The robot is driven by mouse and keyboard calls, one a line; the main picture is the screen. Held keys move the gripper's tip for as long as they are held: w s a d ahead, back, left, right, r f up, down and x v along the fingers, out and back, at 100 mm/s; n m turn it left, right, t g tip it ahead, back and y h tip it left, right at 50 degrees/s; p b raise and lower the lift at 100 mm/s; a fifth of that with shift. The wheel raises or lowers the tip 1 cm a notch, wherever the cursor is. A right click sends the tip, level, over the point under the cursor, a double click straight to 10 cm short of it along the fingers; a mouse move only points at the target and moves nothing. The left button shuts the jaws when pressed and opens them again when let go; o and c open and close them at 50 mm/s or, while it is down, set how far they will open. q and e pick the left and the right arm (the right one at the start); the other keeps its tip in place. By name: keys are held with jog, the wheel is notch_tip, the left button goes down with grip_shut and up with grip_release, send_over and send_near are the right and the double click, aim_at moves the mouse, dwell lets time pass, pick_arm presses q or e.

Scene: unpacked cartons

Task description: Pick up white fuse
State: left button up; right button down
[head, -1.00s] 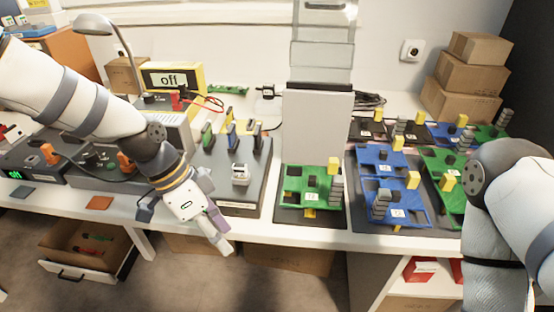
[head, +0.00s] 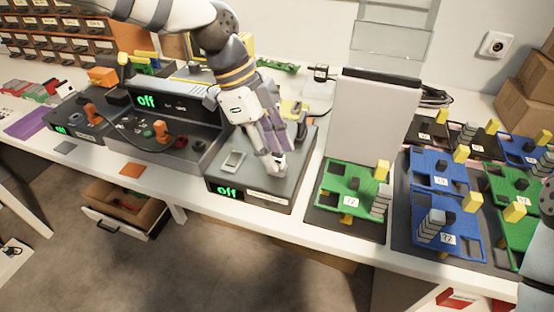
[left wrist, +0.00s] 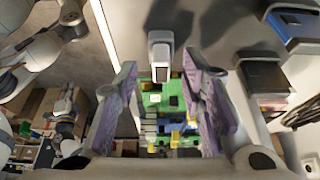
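The white fuse (left wrist: 160,47) stands between the fingertips of my left gripper (left wrist: 161,72) in the left wrist view. Gaps show on both sides of it, so the purple-padded fingers are open and apart from it. In the head view my left gripper (head: 277,155) points down over the right part of the dark device (head: 225,172) with a green "off" display. The fingers largely cover the fuse's place there. Of my right arm, only a part shows at the head view's right edge; its gripper is not seen.
A grey upright panel (head: 372,118) stands right of the device. A green board (head: 345,188) and several blue boards (head: 440,169) with yellow parts lie farther right. The table's front strip is mostly clear.

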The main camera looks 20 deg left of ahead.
pick_arm(q)
jog(key=shift+w+d+f, duration=0.1)
jog(key=shift+f, duration=0.1)
grip_shut()
jog(key=shift+r, duration=0.1)
